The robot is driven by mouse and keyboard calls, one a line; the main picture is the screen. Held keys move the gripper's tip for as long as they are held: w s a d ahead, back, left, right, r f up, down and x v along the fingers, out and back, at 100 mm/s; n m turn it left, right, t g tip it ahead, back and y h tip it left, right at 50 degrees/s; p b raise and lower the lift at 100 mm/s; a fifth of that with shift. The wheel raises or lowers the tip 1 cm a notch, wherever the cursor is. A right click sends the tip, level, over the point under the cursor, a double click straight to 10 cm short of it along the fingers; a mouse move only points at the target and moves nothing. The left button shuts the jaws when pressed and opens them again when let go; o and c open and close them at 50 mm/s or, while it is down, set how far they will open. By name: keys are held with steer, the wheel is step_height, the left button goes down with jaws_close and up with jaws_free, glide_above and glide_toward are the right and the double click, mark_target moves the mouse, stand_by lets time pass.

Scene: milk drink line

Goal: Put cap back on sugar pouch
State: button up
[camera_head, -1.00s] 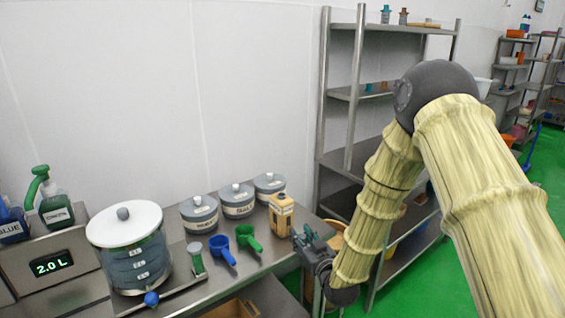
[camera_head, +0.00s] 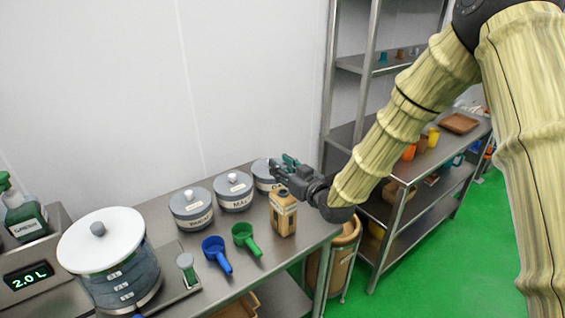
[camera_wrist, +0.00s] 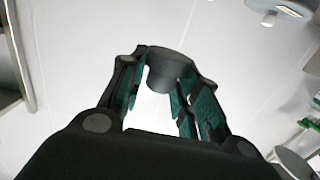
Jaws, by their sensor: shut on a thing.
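The sugar pouch (camera_head: 283,216) stands upright as a tan, box-shaped pack near the right end of the steel table. My gripper (camera_head: 282,166) is just above and behind its top in the head view, fingers pointing left. In the wrist view my gripper (camera_wrist: 165,80) is shut on a dark grey round cap (camera_wrist: 168,64) held between the green-padded fingertips. The cap cannot be made out in the head view. I cannot tell how far the gripper is from the pouch top; the two look apart.
Grey lidded canisters (camera_head: 234,191) stand behind the pouch. A green scoop (camera_head: 246,238) and a blue scoop (camera_head: 217,252) lie to its left. A large white-lidded container (camera_head: 103,245) stands farther left. A steel shelf (camera_head: 400,185) is at the right.

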mark_target(283, 194)
steer(key=shift+s+d+r, duration=0.1)
steer(key=shift+s+d, duration=0.1)
steer(key=shift+s, duration=0.85)
steer(key=shift+f+b, duration=0.3)
steer(key=shift+b, duration=0.1)
steer(key=w+f, duration=0.1)
steer(key=f, duration=0.1)
steer(key=shift+w+f, duration=0.3)
steer(key=shift+w, duration=0.1)
steer(key=shift+f+b, duration=0.3)
steer(key=shift+b, duration=0.05)
steer(key=shift+s+f+b, duration=0.35)
steer(key=shift+s+b, duration=0.1)
steer(key=shift+w+a+f+b, duration=0.1)
steer(key=shift+w+f+b, duration=0.1)
steer(key=shift+f, duration=0.2)
steer(key=shift+w+f+b, duration=0.1)
steer(key=shift+f+b, duration=0.1)
steer(key=shift+f, duration=0.2)
steer(key=shift+s+r, duration=0.1)
steer(key=shift+s, duration=0.05)
steer(key=shift+s, duration=0.1)
steer(key=shift+f+b, duration=0.2)
steer(key=shift+b, duration=0.6)
